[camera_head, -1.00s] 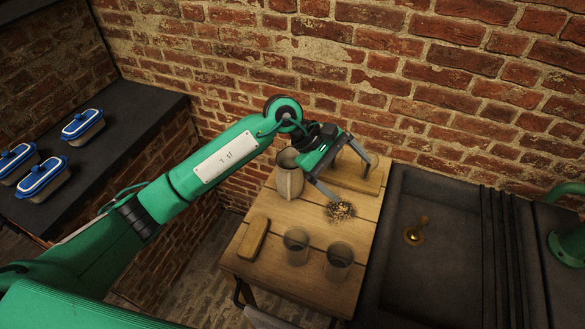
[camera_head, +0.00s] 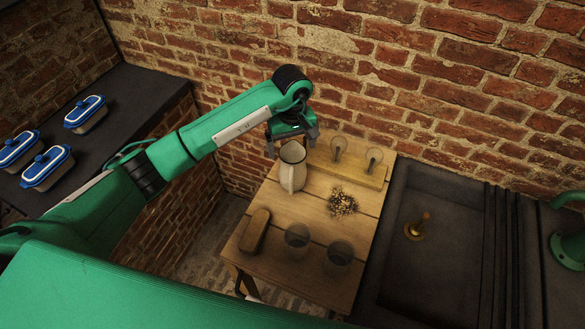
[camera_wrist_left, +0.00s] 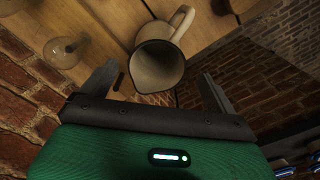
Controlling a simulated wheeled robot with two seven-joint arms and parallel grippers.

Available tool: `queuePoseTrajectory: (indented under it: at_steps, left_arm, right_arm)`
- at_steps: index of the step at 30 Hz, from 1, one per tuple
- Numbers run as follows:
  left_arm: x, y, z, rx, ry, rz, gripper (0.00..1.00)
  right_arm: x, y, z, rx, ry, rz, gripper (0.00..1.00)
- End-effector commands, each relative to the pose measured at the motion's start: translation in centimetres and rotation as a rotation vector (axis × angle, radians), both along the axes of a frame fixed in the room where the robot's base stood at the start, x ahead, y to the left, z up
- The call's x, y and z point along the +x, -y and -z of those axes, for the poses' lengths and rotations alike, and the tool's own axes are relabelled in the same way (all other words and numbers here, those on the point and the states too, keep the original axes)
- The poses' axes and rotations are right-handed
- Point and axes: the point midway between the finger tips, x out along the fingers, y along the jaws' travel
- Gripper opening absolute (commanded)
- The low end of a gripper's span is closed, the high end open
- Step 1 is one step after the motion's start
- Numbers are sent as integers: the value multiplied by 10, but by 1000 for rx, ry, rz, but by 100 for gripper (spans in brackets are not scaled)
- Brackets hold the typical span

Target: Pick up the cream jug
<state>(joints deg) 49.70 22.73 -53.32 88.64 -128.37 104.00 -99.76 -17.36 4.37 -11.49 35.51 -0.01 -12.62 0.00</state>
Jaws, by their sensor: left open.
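The cream jug (camera_head: 292,174) stands upright near the back left of the wooden table (camera_head: 297,206). Its handle side faces the front in the head view. My left gripper (camera_head: 291,146) is open at the jug's far side, with its fingers spread toward the rim. In the left wrist view the jug (camera_wrist_left: 157,66) shows its open mouth between the two fingertips, and its handle points up and away from the gripper. I cannot tell whether either finger touches it. My right gripper is not in view.
A wooden block (camera_head: 345,175) with two clear glass pieces stands right of the jug. A pile of small bits (camera_head: 342,204), two glass jars (camera_head: 297,240) and a brown block (camera_head: 254,230) are on the table. A brick wall (camera_head: 440,110) is close behind; a dark sink (camera_head: 440,270) is right.

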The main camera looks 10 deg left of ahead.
Motion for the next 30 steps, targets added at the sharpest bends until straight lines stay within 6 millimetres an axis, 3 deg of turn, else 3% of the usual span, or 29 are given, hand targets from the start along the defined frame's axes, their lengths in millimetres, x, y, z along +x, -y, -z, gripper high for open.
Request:
queuePoseTrajectory:
  at_steps: [8,19,27,30]
  left_arm:
    - [-1,1,15,-2,-3,-1,93]
    - [-1,4,57,-1,-2,-1,93]
    - [0,4,62,-1,1,0,93]
    - [0,4,61,-1,1,0,75]
  right_arm:
    - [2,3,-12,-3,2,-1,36]
    - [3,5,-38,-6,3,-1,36]
    - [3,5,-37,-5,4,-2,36]
    - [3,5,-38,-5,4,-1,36]
